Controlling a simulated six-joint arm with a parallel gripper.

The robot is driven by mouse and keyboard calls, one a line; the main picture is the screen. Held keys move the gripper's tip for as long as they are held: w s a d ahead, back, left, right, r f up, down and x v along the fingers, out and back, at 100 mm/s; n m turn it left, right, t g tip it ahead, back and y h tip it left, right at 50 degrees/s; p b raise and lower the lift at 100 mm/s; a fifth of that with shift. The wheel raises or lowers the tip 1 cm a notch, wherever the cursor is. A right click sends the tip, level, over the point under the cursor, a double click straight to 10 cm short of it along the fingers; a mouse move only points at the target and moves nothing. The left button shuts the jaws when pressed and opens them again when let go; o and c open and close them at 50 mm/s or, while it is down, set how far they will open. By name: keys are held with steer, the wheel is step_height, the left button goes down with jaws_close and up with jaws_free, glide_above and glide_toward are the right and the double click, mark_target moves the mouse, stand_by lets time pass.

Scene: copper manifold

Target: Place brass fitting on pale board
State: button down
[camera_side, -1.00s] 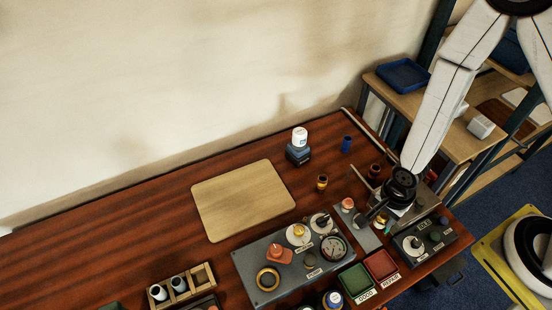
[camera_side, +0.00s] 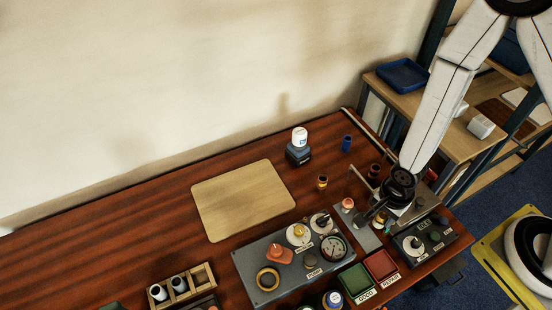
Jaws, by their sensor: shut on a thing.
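The pale board (camera_side: 243,200) lies flat on the table, left of centre, and its top is bare. A small brass-coloured fitting (camera_side: 322,182) with a dark top stands upright on the wood to the right of the board, apart from it. My gripper (camera_side: 368,219) is low over the grey plate at the right, well to the right of the board and of that brass piece. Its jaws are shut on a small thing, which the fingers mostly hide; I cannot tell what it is.
A grey panel (camera_side: 262,291) with knobs and a gauge lies in front of the board. Green (camera_side: 355,279) and red (camera_side: 381,264) bins stand near my gripper. A dark bottle with white cap (camera_side: 299,147) and a blue cylinder (camera_side: 346,144) stand behind. Table left of the board is clear.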

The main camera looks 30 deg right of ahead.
steer(key=w+a+r, duration=0.2)
steer(key=w+a, duration=0.2)
steer(key=a, duration=0.3)
steer(key=w+a+r, duration=0.2)
steer(key=w+a, duration=0.3)
steer(key=a, duration=0.3)
steer(key=shift+w+a, duration=0.2)
steer(key=shift+w, duration=0.05)
steer(key=shift+w, duration=0.1)
glide_toward(260, 209)
steer(key=shift+s+d+f, duration=0.25)
steer(key=shift+s+f, duration=0.25)
steer(key=shift+s, duration=0.05)
steer(key=shift+w+a+f, duration=0.25)
steer(key=shift+w+f, duration=0.15)
steer(key=shift+f, duration=0.1)
